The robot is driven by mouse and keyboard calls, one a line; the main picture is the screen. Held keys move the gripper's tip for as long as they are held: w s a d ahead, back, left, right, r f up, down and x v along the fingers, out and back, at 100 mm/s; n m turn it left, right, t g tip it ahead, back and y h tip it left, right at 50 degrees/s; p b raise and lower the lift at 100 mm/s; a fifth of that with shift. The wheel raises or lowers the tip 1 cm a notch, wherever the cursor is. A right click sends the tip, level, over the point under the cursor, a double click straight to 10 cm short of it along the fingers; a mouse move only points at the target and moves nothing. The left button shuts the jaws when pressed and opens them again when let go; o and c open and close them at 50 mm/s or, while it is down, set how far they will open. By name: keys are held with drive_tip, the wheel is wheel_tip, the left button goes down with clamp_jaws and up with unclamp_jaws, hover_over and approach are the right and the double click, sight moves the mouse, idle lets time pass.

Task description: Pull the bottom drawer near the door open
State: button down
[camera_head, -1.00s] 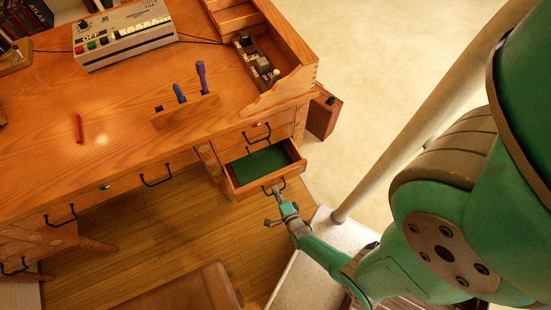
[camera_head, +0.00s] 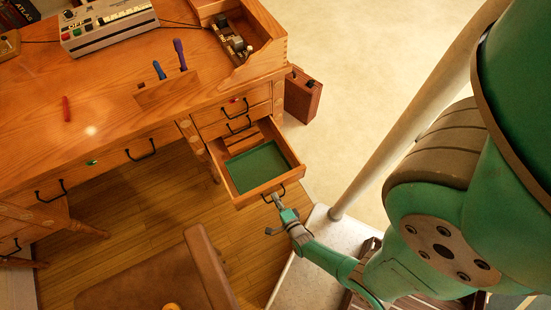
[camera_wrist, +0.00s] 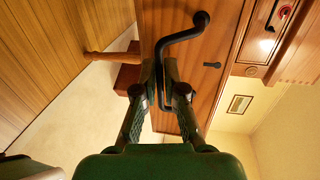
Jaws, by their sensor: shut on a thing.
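The bottom drawer (camera_head: 284,184) at the right end of the wooden desk stands well out from its housing in the head view. A green lining or flat green thing (camera_head: 258,168) shows inside it. Its black handle (camera_head: 273,194) is on the drawer front; in the wrist view the bent dark handle (camera_wrist: 185,35) crosses the wooden front. My gripper (camera_head: 277,204) is at this handle, and in the wrist view its two fingers (camera_wrist: 166,72) are closed around one end of it.
The desk top (camera_head: 110,100) carries a grey button box (camera_head: 108,25), a pen block (camera_head: 165,92) and a red item (camera_head: 66,109). A brown seat (camera_head: 160,280) stands in front. A reddish-brown case (camera_head: 302,97) stands on the floor beside the desk.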

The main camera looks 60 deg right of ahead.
drive_tip(key=shift+s, duration=0.1)
drive_tip(key=c, duration=1.2)
unclamp_jaws()
drive_tip(key=shift+c, duration=0.2)
